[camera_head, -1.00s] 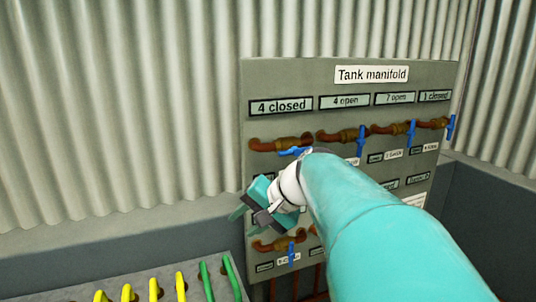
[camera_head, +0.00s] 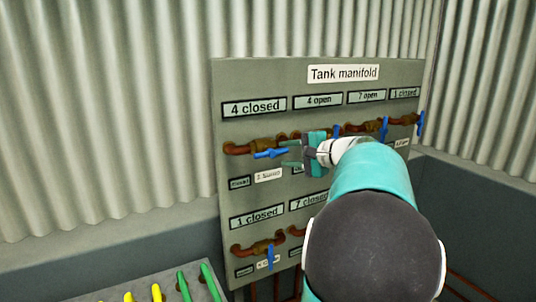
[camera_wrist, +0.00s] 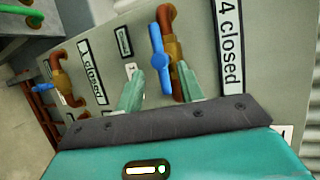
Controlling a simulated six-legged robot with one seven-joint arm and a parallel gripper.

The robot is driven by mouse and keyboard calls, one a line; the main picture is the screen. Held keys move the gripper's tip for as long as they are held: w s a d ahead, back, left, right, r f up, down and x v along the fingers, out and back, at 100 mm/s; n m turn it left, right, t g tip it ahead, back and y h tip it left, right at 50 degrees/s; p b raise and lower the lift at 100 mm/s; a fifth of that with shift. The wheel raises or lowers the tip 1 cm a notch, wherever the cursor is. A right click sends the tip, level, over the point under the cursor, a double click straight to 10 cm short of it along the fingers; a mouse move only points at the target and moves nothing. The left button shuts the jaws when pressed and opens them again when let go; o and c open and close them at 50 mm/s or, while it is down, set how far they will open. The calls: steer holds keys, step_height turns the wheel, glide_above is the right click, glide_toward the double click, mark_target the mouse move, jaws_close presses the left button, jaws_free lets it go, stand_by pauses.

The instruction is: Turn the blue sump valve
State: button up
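The Tank manifold panel (camera_head: 232,195) carries several valves with blue handles. The upper-left valve handle (camera_head: 270,153) lies about horizontal under a "4 closed" display (camera_head: 254,107). It also shows in the wrist view (camera_wrist: 157,50). My gripper (camera_head: 287,155) is open just right of this handle, with fingers pointing left along the panel. In the wrist view the handle shows in the gap between my fingers (camera_wrist: 160,80); contact cannot be told.
Two other blue handles (camera_head: 384,129) (camera_head: 421,123) stand upright at the upper right. A lower-left blue handle (camera_head: 270,257) hangs under "1 closed". My arm hides part of the panel. A console with yellow and green levers (camera_head: 184,286) stands at the lower left.

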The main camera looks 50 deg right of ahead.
mark_target(271, 153)
steer(key=x, duration=0.7)
steer(key=shift+w, duration=0.15)
steer(key=shift+a, duration=0.1)
steer(key=shift+c, duration=0.2)
jaws_close()
